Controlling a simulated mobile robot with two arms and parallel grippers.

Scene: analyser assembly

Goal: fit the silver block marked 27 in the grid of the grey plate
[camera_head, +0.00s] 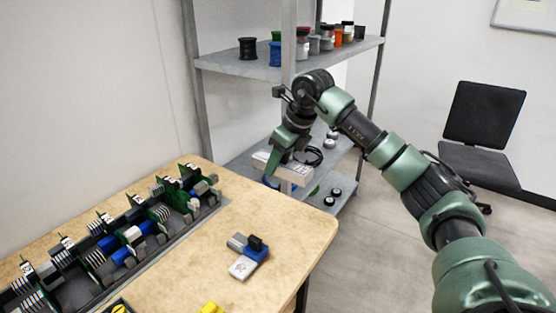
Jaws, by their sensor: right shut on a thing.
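My right gripper (273,168) is beyond the far right corner of the table, in front of the shelf. It is shut on what looks like a long pale block (291,171) with small dark marks on it. I cannot read a number on it, and the gripper hides part of it. A pale silver block (242,268) with a faint mark lies on the table beside a blue block (256,252); its mark is unreadable too. A long dark grey plate (172,246) with green boards and several grey, white and blue blocks lies along the table's left side. My left gripper is out of view.
The wooden table (292,222) is bare around the loose blocks. A yellow piece (211,308) shows at the bottom edge. The metal shelf (235,67) behind holds spools and jars, and its post stands close to my right arm. A black chair (483,118) stands at right.

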